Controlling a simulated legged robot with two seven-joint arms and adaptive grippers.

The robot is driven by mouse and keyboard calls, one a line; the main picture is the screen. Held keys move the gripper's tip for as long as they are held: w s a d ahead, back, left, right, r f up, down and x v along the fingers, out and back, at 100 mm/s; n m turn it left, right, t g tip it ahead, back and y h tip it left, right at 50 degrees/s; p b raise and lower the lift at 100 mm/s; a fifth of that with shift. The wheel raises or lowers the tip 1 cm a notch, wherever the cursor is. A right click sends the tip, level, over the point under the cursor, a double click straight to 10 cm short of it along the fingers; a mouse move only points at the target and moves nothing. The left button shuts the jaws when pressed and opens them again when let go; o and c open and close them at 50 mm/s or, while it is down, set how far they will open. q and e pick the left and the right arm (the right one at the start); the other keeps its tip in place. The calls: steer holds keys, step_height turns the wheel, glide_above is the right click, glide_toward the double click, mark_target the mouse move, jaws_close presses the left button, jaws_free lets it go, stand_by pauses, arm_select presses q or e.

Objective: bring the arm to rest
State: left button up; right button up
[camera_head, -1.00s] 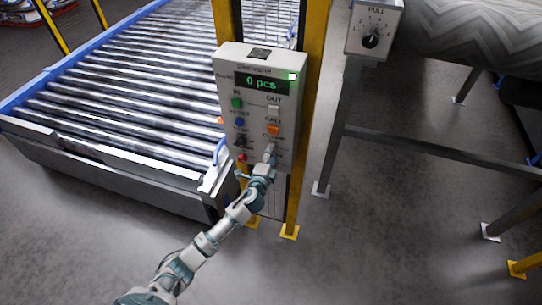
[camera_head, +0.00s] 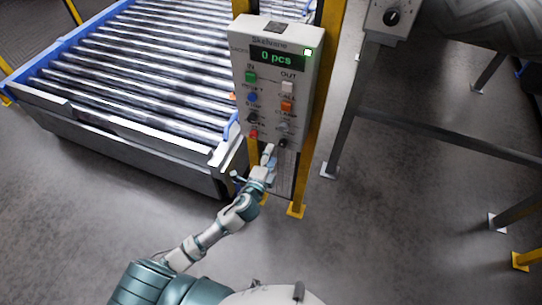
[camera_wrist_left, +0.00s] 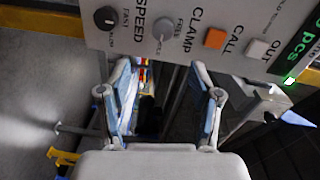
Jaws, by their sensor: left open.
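My left arm reaches in from the bottom left of the head view. Its gripper (camera_head: 269,158) is at the lower edge of a light grey control box (camera_head: 268,88). In the left wrist view the two fingers stand wide apart with nothing between them, so the gripper (camera_wrist_left: 163,82) is open and empty. The box's row of controls lies beyond the fingertips, with the CLAMP switch (camera_wrist_left: 165,33) and the orange CALL button (camera_wrist_left: 215,38) visible. Whether a finger touches the box cannot be told. My right gripper is not in view.
The box's display reads 0 pcs, with a green light beside it. A roller conveyor (camera_head: 135,75) is at the left. A yellow post (camera_head: 318,110) stands behind the box. A second box with a PULL knob (camera_head: 391,17) is at upper right. Grey floor (camera_head: 400,220) is open in front.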

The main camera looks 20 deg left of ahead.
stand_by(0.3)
arm_select(q)
steer(key=s+a+f+n+g+b, duration=0.1)
steer(key=a+f+n+g, duration=0.1)
steer(key=f, duration=0.9)
steer(key=s+a+f+n+g, duration=0.1)
steer(key=a+f+g, duration=0.15)
steer(key=f, duration=0.85)
steer(key=s+a+f+n+g+y+b, duration=0.1)
steer(key=s+f+n+g, duration=0.1)
steer(key=s+f, duration=0.5)
steer(key=s+a+f+n+g, duration=0.1)
steer(key=s+f+n+g, duration=0.15)
steer(key=f, duration=0.95)
steer(key=s+f+n+g+b, duration=0.1)
steer(key=s+f+n+g, duration=0.2)
steer(key=s+f, duration=1.15)
steer(key=s+f+n+g, duration=0.2)
steer(key=s+f, duration=0.1)
steer(key=s, duration=0.9)
steer(key=s+d+f+n+g, duration=0.1)
steer(key=s+f, duration=0.3)
steer(key=s, duration=0.8)
steer(key=shift+d+n+g+b, duration=0.15)
steer(key=shift+n+g+b, duration=0.3)
steer(key=shift+g, duration=0.25)
